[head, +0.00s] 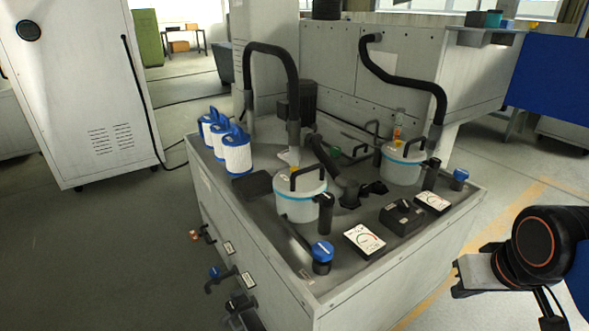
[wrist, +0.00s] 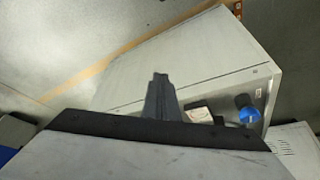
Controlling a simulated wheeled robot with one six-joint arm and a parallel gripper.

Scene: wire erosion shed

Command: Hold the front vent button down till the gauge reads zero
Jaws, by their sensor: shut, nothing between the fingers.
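A blue-capped button (head: 322,252) on a short black post stands at the near corner of the bench top (head: 290,262), with a white dial gauge (head: 364,240) to its right. A second blue-capped button (head: 460,178) stands at the far right edge, near another gauge (head: 432,203). The needles are too small to read. My gripper (head: 458,279) is off the bench's right side in the head view, touching nothing. In the wrist view its fingers (wrist: 160,85) are shut and empty; one gauge (wrist: 199,114) and one blue cap (wrist: 249,114) show beyond.
Two white canisters (head: 301,203) (head: 402,168) with black handles and curved black hoses (head: 272,48) rise from the bench. A black box (head: 402,217) sits between the gauges. Blue-white filters (head: 236,154) stand at the left edge. Valves (head: 224,278) protrude from the front. Floor is clear to the right.

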